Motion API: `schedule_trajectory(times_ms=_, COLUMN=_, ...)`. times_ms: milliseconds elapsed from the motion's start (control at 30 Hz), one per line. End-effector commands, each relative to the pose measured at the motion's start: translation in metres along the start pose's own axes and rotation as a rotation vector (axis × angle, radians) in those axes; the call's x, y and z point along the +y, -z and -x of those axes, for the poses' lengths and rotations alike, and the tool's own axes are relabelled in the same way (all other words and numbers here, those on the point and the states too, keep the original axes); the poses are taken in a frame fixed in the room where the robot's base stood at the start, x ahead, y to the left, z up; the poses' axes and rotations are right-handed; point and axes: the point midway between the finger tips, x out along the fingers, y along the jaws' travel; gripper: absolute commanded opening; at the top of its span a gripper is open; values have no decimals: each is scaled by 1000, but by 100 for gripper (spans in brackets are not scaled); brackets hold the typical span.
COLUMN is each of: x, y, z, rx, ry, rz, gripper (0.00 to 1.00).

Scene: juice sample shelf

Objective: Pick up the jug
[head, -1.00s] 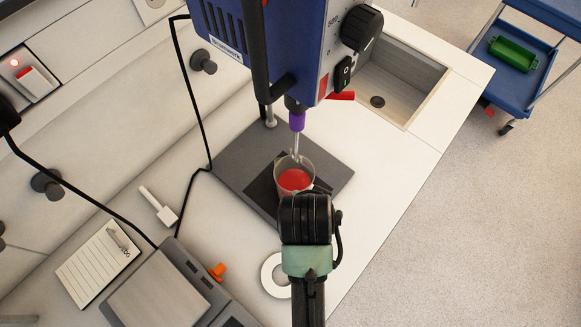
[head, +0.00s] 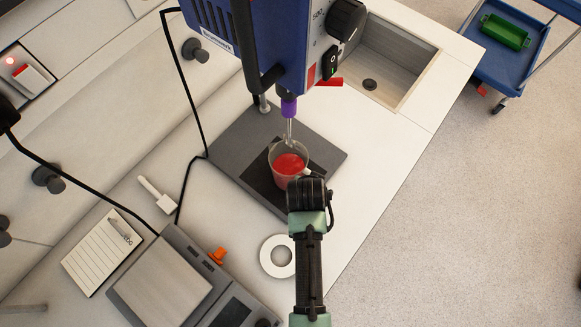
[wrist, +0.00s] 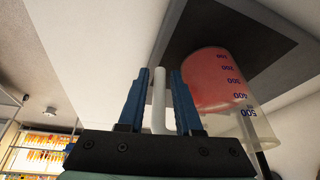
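The jug (head: 289,163) is clear, with red liquid inside. It stands upright on the dark plate of the stirrer stand, under the stirrer's purple chuck and metal shaft (head: 290,125). In the wrist view the jug (wrist: 222,85) appears upside down at the right, with blue scale numbers on its wall. My gripper (wrist: 160,80) is open. Its two blue fingers stand either side of the pale jug handle (wrist: 159,95), with gaps showing on both sides. In the head view my wrist sits just in front of the jug and hides the fingers.
The blue stirrer head (head: 275,45) hangs over the jug. A white ring (head: 278,256) lies on the bench left of my arm. A scale (head: 160,285), orange-capped item (head: 218,256) and notepad (head: 103,252) are farther left. A sink (head: 385,70) is behind.

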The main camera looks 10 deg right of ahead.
Motion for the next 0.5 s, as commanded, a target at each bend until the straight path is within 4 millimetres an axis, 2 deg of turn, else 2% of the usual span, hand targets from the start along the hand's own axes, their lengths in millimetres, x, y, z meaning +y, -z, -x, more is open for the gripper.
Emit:
schedule_trajectory(times_ms=200, x=0, y=1, z=-19, rx=1, ry=0, rz=-1, gripper=33)
schedule_trajectory(times_ms=500, x=0, y=0, z=-22, rx=1, ry=0, rz=-1, gripper=33)
